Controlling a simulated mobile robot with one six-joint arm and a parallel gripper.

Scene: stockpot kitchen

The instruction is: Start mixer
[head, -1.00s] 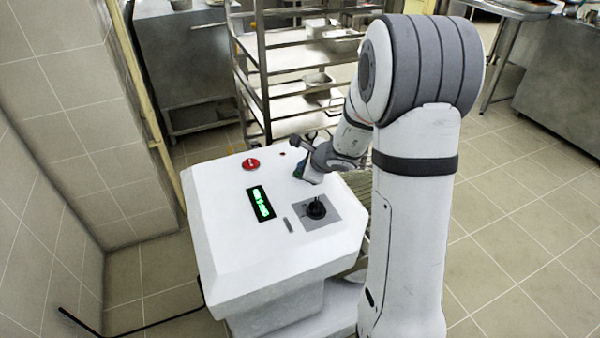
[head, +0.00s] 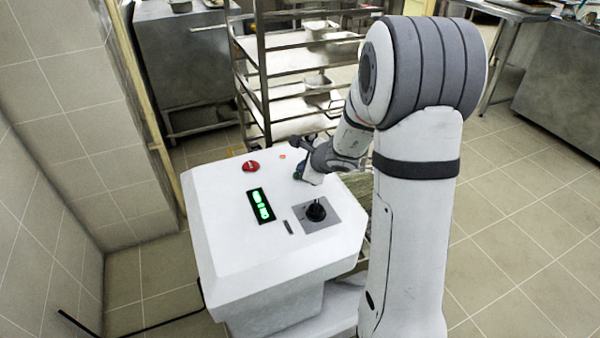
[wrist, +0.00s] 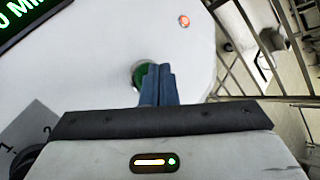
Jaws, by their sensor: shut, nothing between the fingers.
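The mixer (head: 240,285) is a white cabinet with a sloped control top. On its top are a red button (head: 250,166), a green-lit display (head: 260,205), a black rotary knob (head: 316,210) on a grey plate, and a small indicator light (head: 282,156) glowing orange-red. My gripper (head: 298,174) is at the top's right rear edge. In the wrist view its blue fingers (wrist: 158,72) are shut, with nothing between them. Their tips are at a green button (wrist: 139,74) and partly cover it. I cannot tell whether they touch it. The lit indicator (wrist: 184,20) also shows there.
A metal rack (head: 290,72) stands close behind the mixer. A tiled wall (head: 50,110) is on the left, and a steel counter (head: 185,60) is at the back left. Open tiled floor (head: 530,230) lies to the right.

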